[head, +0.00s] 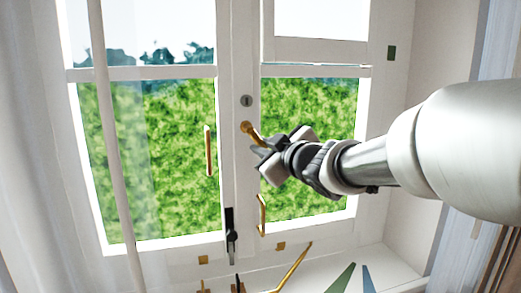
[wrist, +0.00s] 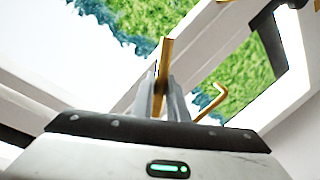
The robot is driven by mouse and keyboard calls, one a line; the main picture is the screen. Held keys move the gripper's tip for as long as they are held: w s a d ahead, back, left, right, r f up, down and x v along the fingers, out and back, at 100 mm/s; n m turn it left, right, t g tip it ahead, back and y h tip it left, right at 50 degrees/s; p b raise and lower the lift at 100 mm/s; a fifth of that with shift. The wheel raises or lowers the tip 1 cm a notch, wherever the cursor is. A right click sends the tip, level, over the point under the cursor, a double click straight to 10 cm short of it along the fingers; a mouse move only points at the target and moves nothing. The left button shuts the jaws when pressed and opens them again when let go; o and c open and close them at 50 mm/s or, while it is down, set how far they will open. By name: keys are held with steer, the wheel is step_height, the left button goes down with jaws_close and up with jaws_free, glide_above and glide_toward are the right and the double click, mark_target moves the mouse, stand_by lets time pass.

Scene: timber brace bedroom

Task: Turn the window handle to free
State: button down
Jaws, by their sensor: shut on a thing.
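The window handle (head: 249,130) is a brass lever on the upright middle frame of the white window, below a round grey disc. It slants down to the right from its pivot, and its lower end is hidden at my gripper. My gripper (head: 260,152) reaches in from the right and is shut on this handle. In the wrist view, the brass handle (wrist: 166,52) stands up between the two grey fingers of my gripper (wrist: 165,98).
A brass pull (head: 209,150) is on the left sash and another (head: 262,214) is below my gripper. A black latch (head: 231,238) sits low on the middle frame. A brass bar (head: 294,267) and green and blue pieces lie near the sill. A curtain hangs at left.

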steer(key=n, duration=0.1)
steer(key=d+r+n, duration=0.1)
steer(key=n, duration=0.1)
steer(key=r+n+h, duration=0.1)
steer(key=shift+w+d+n, duration=0.25)
steer(key=shift+n, duration=0.15)
steer(key=shift+d+r+n+h, duration=0.15)
steer(key=shift+r+n+h, duration=0.3)
steer(key=shift+n, duration=0.65)
steer(key=shift+d+r+n+h, duration=0.1)
steer(key=shift+r+n+h, duration=0.35)
steer(key=shift+n, duration=0.65)
steer(key=shift+r, duration=0.15)
steer(key=c, duration=1.7)
jaws_free()
steer(key=p+v, duration=0.4)
steer(key=v, duration=1.3)
steer(key=shift+s, duration=0.15)
